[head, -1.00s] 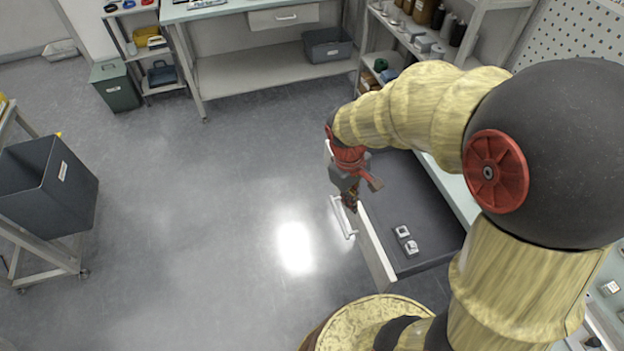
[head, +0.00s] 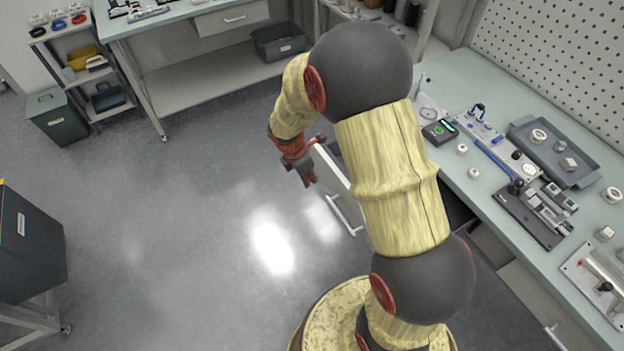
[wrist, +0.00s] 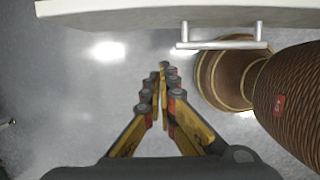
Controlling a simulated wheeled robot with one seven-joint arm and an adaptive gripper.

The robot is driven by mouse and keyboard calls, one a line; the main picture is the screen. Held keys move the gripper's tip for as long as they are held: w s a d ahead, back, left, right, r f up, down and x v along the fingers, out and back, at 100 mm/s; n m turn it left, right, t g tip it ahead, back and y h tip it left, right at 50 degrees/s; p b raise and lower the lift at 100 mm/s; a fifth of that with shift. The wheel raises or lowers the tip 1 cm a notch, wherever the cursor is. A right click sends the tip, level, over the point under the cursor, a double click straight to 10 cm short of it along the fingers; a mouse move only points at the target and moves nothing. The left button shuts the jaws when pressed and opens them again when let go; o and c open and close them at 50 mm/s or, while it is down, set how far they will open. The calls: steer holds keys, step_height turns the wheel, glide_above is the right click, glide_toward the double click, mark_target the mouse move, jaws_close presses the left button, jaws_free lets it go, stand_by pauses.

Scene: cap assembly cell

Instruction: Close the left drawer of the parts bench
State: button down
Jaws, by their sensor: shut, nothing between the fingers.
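The left drawer (head: 332,169) of the parts bench (head: 440,165) is pulled out, with its white front panel and bar handle (head: 344,215) facing the open floor. My arm hides most of its inside. My gripper (head: 310,182) is shut and empty, outside the drawer, in front of the far part of the panel. In the wrist view the panel (wrist: 180,13) runs across the top with its handle (wrist: 222,44) below it. My fingertips (wrist: 163,68) point toward the panel, left of the handle, with floor visible between.
The bench top holds a grey tray (head: 527,130), fixtures and small parts. Another drawer handle (head: 555,336) shows at the lower right. A back bench (head: 180,22) and a dark bin (head: 28,240) stand farther off. The floor left of the drawer is clear.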

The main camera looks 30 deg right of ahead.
steer(key=b, duration=0.3)
glide_toward(326, 183)
steer(key=s+a+f, duration=0.4)
steer(key=a, duration=0.1)
steer(key=shift+d+r+b, duration=0.15)
steer(key=shift+d+b, duration=0.15)
steer(key=shift+d, duration=0.75)
steer(key=shift+d+r+b, duration=0.2)
steer(key=shift+d+b, duration=0.05)
steer(key=shift+d, duration=0.8)
steer(key=shift+d, duration=0.15)
steer(key=d+p, duration=0.4)
steer(key=d, duration=0.5)
steer(key=d+p, duration=0.5)
steer(key=d, duration=0.3)
steer(key=w+d+p, duration=0.1)
steer(key=d+p, duration=0.4)
steer(key=d, duration=0.4)
steer(key=shift+d, duration=0.35)
